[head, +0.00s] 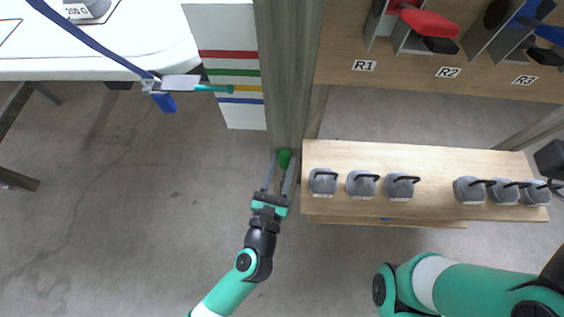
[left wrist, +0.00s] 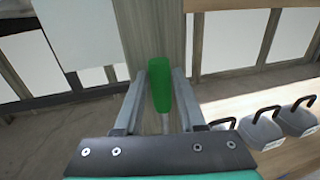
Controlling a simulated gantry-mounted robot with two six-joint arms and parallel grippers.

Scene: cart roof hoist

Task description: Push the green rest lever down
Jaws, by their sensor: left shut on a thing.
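The green rest lever (head: 284,158) sticks out at the foot of the grey wooden post. In the left wrist view its green handle (left wrist: 160,90) stands upright on a thin metal rod, in front of the post. My left gripper (head: 282,162) is shut on the lever, with one grey finger on each side of the handle. It also shows in the left wrist view (left wrist: 160,88). My right arm shows at the lower right of the head view, but its fingers are not visible.
A wooden shelf (head: 435,158) with several grey weights (head: 361,184) stands close to the right of my left gripper. A striped white board (head: 228,50) and a blue strap (head: 95,42) with a teal-tipped pointer are behind. Floor to the left is clear.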

